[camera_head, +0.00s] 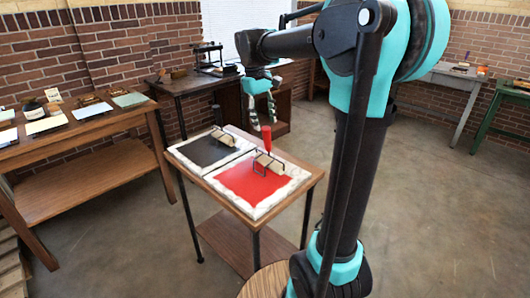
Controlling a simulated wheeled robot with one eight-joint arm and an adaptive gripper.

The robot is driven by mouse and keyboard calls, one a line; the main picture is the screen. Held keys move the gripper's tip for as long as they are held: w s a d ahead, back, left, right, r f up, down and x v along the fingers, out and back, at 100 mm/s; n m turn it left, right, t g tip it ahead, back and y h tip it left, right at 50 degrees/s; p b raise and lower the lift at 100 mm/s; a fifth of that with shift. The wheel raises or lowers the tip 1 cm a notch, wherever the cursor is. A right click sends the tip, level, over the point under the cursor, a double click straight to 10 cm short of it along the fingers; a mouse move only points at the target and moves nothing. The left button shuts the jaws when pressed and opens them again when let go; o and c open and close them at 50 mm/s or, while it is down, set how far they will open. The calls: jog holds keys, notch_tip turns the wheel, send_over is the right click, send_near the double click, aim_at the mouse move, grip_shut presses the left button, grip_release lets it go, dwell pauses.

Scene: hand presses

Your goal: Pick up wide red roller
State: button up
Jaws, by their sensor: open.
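The wide red roller (266,140) rests on the red inked slab (240,182) on the small wooden table. Its red handle stands upright, with a dark wire frame and a pale block-like part below. My gripper (262,114) hangs in the picture just above the handle, fingers pointing down. The gripper is open and nothing shows between its fingers. A gap seems to lie between fingertips and handle, but the depth is hard to judge.
A second roller (222,137) sits on the black slab (192,150) beside the red one. A wooden bench (90,133) with several prints stands at left. A dark table with a press (208,56) stands behind. My arm hides part of the right side.

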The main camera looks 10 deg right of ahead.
send_over(269, 152)
jog(key=f, duration=0.6)
jog(key=shift+a+f, duration=0.3)
jog(key=shift+f, duration=0.1)
jog(key=f, duration=0.5)
jog(key=shift+w+d, duration=0.15)
jog(key=shift+d, duration=0.15)
grip_shut()
